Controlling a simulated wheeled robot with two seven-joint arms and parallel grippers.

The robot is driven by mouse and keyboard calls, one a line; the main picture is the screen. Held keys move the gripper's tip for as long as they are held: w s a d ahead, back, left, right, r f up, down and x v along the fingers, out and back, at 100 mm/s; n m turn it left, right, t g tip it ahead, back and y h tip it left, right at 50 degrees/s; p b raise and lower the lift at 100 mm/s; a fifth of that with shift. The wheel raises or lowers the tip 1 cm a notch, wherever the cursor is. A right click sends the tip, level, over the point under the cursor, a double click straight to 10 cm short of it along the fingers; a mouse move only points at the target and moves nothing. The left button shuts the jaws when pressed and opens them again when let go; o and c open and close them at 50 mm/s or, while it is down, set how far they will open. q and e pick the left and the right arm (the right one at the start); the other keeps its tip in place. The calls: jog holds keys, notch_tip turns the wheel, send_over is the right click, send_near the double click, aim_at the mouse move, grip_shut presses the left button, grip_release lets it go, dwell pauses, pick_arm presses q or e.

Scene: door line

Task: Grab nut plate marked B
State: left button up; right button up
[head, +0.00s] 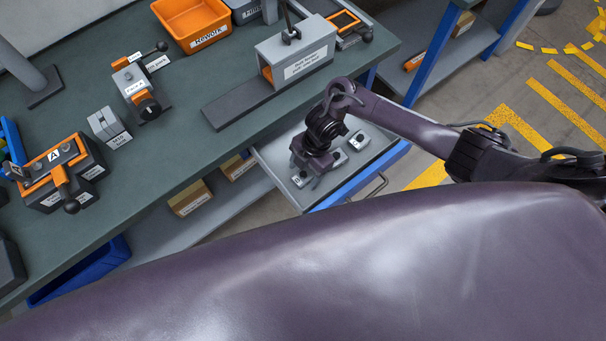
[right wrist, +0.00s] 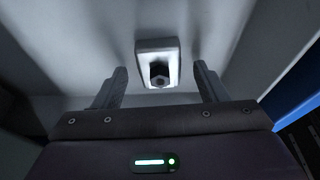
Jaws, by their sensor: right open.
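Several small light-grey nut plates with dark nuts lie in the open drawer (head: 272,160) under the workbench in the head view. One plate (head: 358,140) is at the right, another (head: 338,158) is beside my gripper, and another (head: 299,180) is at the left. Their markings are too small to read. My right gripper (head: 317,168) points down into the drawer. In the right wrist view my right gripper (right wrist: 160,72) is open, with a nut plate (right wrist: 157,50) ahead between its fingers, not gripped. No letter shows on that plate. My left gripper is out of view.
The drawer's blue front (head: 365,180) and handle are close to my right arm. The green bench top (head: 190,120) holds an orange Rework bin (head: 192,22), a grey labelled box fixture (head: 296,55) and a fixture marked A (head: 62,172). Cartons (head: 190,198) sit on the shelf below.

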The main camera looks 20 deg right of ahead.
jog(key=c, duration=1.2)
jog(key=shift+c, duration=0.4)
jog(key=shift+r, duration=0.15)
